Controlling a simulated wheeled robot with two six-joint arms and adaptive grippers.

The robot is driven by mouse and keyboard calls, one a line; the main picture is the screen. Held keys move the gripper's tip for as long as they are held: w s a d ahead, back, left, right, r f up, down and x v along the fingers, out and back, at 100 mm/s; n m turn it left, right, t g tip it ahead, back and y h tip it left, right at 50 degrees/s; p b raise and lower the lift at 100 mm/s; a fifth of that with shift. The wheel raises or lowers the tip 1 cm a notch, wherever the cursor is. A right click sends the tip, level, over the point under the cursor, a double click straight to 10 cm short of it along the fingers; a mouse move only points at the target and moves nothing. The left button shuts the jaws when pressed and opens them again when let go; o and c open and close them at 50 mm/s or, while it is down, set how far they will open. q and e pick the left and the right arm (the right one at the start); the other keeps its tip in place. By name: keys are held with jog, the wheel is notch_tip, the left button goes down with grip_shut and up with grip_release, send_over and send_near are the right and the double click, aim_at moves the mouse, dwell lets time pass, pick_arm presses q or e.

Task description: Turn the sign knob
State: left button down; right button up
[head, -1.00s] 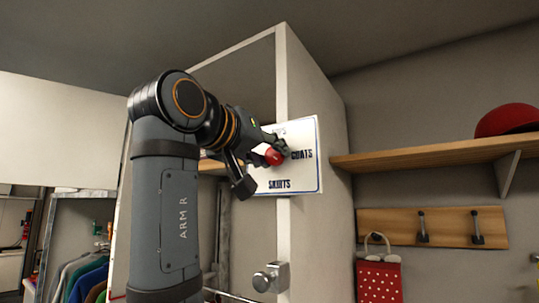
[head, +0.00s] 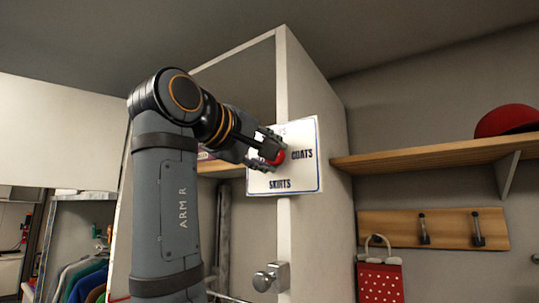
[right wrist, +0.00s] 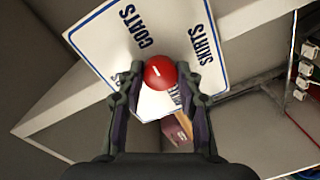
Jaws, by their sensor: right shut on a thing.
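The sign (head: 305,180) is a white board with a blue border on the front edge of the white cabinet panel. It bears the words COATS at right and SKIRTS at the bottom; other words are partly hidden. The round red knob (head: 280,157) is at the sign's middle, partly covered by my right gripper (head: 274,152). In the right wrist view the red knob (right wrist: 160,72), with a short white mark, sits between the fingertips of my right gripper (right wrist: 160,80), which is shut on it. COATS shows upper left of the knob there, SKIRTS upper right. My left gripper is not in view.
A metal door knob (head: 271,277) sticks out below the sign. At right are a wooden shelf (head: 430,155) with a red cap (head: 507,120), and a hook rail (head: 450,227) with a red dotted bag (head: 379,280). Clothes (head: 85,280) hang at lower left.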

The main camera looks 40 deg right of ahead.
aim_at(275, 132)
dwell(0.5)
jog(key=o, duration=1.2)
jog(key=shift+c, duration=0.2)
jog(key=r, duration=0.4)
jog(key=w+r, duration=0.1)
jog(key=shift+r, duration=0.4)
jog(key=r, duration=0.1)
jog(key=s+r, duration=0.1)
jog(key=r, duration=0.1)
jog(key=shift+s+r, duration=0.2)
jog(key=shift+s, duration=0.2)
jog(key=shift+r, duration=0.2)
jog(key=shift+w+r, duration=0.1)
jog(key=shift+w, duration=0.5)
jog(key=shift+s+r, duration=0.1)
jog(key=shift+s, duration=0.15)
